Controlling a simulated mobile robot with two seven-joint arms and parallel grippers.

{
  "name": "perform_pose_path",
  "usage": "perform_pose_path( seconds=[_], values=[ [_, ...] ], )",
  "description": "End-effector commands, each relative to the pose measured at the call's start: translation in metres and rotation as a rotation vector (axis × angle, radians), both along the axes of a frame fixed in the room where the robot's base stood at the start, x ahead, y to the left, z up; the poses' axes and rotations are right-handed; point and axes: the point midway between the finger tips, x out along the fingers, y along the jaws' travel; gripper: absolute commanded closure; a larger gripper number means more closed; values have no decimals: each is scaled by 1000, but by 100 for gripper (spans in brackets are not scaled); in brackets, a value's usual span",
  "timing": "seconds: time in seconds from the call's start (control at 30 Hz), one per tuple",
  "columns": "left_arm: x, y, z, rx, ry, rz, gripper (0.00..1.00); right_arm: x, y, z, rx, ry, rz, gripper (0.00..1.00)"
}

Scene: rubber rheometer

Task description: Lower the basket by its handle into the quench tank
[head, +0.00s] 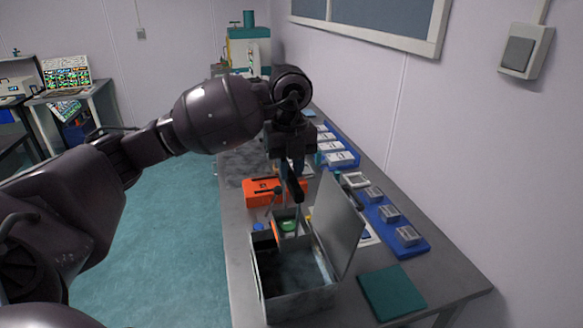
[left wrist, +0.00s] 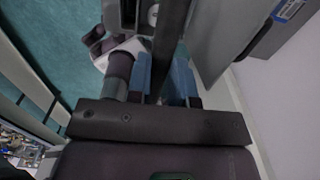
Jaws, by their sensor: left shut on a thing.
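The quench tank (head: 300,303) is a grey open-topped metal box on the bench in the head view, with its lid (head: 338,222) raised on the right. My left gripper (head: 291,168) is above the tank's far end. Its blue fingers are shut on the basket's dark handle (head: 294,189). In the left wrist view the dark handle (left wrist: 170,40) runs between the blue fingers (left wrist: 163,78). The basket (head: 276,228), with something green in it, hangs below at the tank's far end. I cannot tell whether its bottom is below the rim. My right gripper is out of view.
An orange case (head: 259,192) sits just behind the tank. A blue tray (head: 413,236) with small metal blocks lies to the right, by the wall. A dark green mat (head: 392,292) lies at front right. The raised lid stands close beside the basket.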

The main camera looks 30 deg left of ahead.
Motion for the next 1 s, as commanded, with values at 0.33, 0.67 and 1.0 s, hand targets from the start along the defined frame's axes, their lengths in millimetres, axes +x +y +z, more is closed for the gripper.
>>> perform_pose_path(
  seconds=[0.33,0.67,1.0],
  values=[
    [0,0,0,1,-2,-1,100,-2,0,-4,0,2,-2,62],
    [0,0,-22,0,-1,-1,100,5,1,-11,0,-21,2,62],
    [0,0,-49,1,-1,-2,100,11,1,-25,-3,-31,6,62]
  ],
)
